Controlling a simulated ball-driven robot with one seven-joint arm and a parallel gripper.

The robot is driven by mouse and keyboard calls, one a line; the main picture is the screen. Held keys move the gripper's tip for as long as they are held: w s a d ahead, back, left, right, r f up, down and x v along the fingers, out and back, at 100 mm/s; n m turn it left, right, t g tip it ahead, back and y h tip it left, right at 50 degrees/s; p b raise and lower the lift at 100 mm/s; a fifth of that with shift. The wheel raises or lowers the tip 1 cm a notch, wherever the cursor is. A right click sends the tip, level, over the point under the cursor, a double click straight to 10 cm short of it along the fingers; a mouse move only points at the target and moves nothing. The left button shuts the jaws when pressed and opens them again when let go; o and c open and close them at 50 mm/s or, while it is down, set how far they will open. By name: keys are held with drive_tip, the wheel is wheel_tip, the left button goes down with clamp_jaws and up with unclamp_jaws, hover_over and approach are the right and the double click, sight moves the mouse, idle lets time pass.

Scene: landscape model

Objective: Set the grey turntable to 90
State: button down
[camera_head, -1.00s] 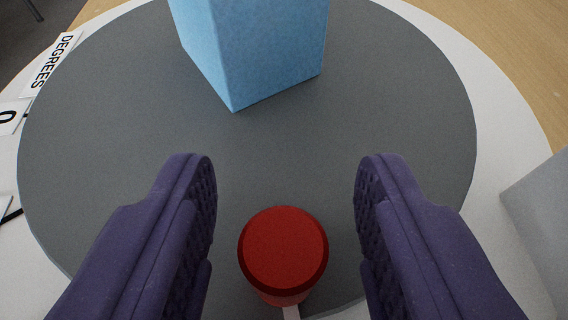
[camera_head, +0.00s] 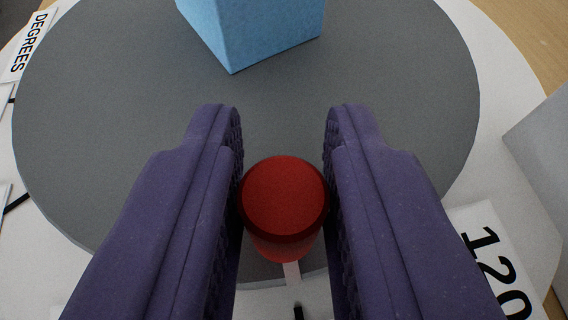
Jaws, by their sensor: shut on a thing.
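The grey turntable (camera_head: 120,140) is a flat round disc that fills most of the view. A red knob (camera_head: 284,196) stands upright near its front edge. A pale pointer strip (camera_head: 291,272) sticks out from under the knob toward the rim. My purple gripper (camera_head: 284,130) has one finger on each side of the knob and is shut on it. A light blue block (camera_head: 262,30) stands on the turntable further back, its top cut off by the frame. A "120" label (camera_head: 495,262) lies at the lower right, and a "DEGREES" label (camera_head: 26,45) at the upper left.
A white round base (camera_head: 498,120) surrounds the turntable. Black tick marks (camera_head: 298,312) lie on it, one near the pointer. A grey box-like object (camera_head: 545,140) stands close at the right edge. Wooden surface (camera_head: 530,30) shows at the upper right.

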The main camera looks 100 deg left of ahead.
drive_tip(key=c, duration=1)
unclamp_jaws()
drive_tip(key=shift+o, duration=0.2)
drive_tip(key=p+v, duration=0.2)
drive_tip(key=v, duration=0.5)
drive_tip(key=shift+d+r+p, duration=0.1)
drive_tip(key=shift+d+p, duration=0.25)
drive_tip(key=shift+d, duration=0.05)
